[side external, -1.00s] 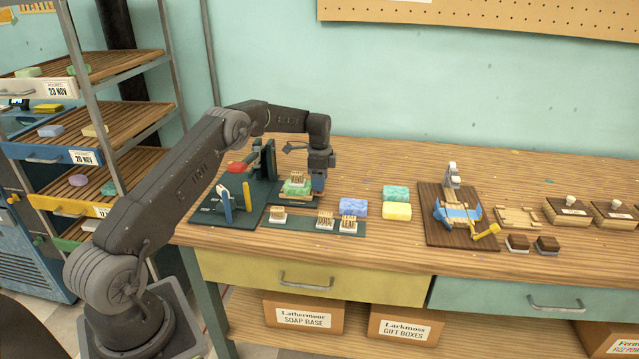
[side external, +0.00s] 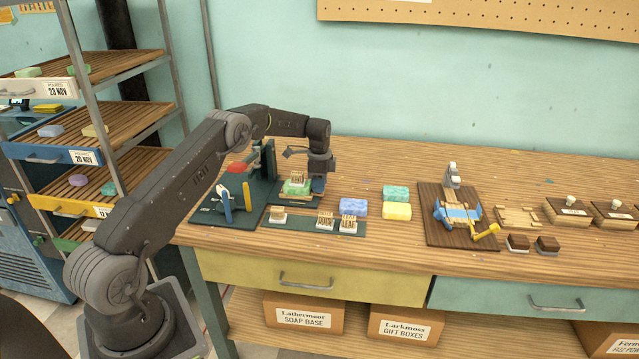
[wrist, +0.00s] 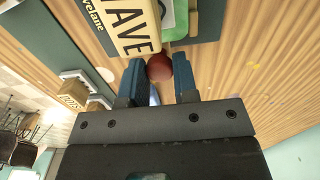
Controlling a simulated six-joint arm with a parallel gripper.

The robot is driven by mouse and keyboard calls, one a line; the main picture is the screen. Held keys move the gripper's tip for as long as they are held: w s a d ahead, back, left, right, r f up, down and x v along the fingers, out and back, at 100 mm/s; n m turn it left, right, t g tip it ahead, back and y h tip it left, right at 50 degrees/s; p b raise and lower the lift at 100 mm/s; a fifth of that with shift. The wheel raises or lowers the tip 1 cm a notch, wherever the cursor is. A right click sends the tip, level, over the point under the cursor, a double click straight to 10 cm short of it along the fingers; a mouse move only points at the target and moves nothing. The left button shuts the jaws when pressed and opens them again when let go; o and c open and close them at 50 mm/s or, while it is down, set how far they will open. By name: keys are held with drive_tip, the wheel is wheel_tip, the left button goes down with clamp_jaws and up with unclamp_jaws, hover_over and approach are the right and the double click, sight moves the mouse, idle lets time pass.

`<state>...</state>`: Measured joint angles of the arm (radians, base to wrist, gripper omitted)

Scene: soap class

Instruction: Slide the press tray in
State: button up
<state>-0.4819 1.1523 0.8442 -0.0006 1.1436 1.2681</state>
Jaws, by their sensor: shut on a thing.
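The press tray (wrist: 208,28) shows as a dark edge in the wrist view. My gripper (wrist: 159,82) is shut on the tray's round red-brown knob (wrist: 159,67), with a blue finger on each side. In the side view my gripper (side external: 318,187) is at the tray's right end, and the knob is hidden there.
Stamps (side external: 326,221) stand on a green strip in front of the tray. Blue (side external: 354,207) and yellow (side external: 397,211) soaps lie to the right. A wooden board with a blue device (side external: 457,214) is farther right. Bare table lies behind the soaps.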

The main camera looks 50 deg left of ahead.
sight(306, 185)
drive_tip(key=shift+a, duration=0.1)
clamp_jaws()
drive_tip(key=s+a, duration=0.2)
drive_tip(key=s, duration=0.1)
drive_tip(key=shift+a, duration=0.4)
drive_tip(key=o, duration=1)
unclamp_jaws()
wheel_tip(306, 185, up, 14)
drive_tip(key=shift+f, duration=0.1)
